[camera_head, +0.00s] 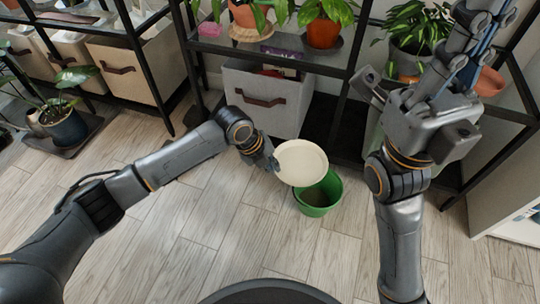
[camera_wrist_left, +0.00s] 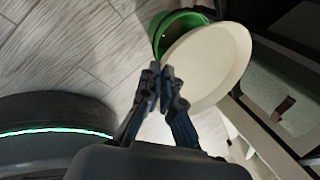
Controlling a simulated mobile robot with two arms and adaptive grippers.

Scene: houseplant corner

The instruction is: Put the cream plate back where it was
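The cream plate (camera_head: 303,163) is a round, shallow dish held in the air, its far end in front of or over the green pot (camera_head: 318,197) on the floor. My left gripper (camera_head: 273,163) is shut on the plate's near left rim. In the left wrist view the fingers (camera_wrist_left: 163,82) pinch the rim of the plate (camera_wrist_left: 208,66), and the green pot (camera_wrist_left: 172,28) shows partly hidden behind it. I cannot tell whether plate and pot touch. My right gripper (camera_head: 474,38) is raised at the upper right, away from the plate; its fingertips are not clear.
A black shelf (camera_head: 340,70) with potted plants and a grey fabric bin (camera_head: 268,99) stands behind the plate. A plant in a dark pot (camera_head: 66,129) is at the left. A white unit (camera_head: 490,190) is at the right. The wooden floor in front is largely clear.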

